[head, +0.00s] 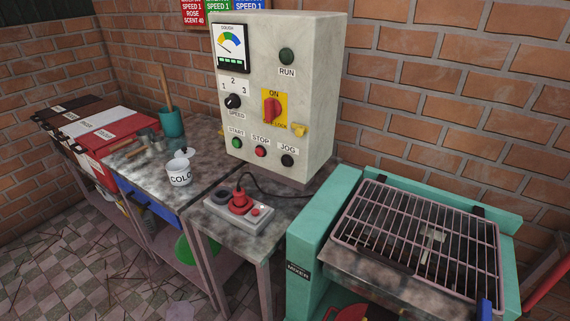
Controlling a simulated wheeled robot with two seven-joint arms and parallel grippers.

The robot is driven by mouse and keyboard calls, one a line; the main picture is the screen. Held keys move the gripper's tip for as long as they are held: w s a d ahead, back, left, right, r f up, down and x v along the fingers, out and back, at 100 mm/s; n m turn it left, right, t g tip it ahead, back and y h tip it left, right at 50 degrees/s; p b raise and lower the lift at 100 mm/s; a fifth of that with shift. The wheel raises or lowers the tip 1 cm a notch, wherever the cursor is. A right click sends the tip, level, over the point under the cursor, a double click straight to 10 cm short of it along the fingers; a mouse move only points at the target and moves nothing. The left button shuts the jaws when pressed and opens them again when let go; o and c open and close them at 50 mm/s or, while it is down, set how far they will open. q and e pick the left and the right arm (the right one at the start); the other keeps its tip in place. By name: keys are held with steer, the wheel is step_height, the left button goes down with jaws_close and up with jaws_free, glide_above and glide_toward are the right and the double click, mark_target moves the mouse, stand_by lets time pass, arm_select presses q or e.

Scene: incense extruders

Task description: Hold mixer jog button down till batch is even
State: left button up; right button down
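The black jog button (287,160) sits at the lower right of the grey control box (323,100), under the JOG label, and nothing touches it. The green START (237,143) and red STOP (261,151) buttons are to its left. The yellow-backed red switch (272,109) is above, with ON and LOCK lettering. The dark RUN lamp (286,56) looks unlit. The teal mixer (309,232) stands at the right under a barred grate (412,236); the batch inside cannot be made out. Neither of my grippers is in view.
A grey socket box (237,226) with a red plug and dark cable lies on the bench before the control box. A white cup (179,177), a teal pot (171,122) and coloured bins (102,131) stand left. A brick wall closes the back.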

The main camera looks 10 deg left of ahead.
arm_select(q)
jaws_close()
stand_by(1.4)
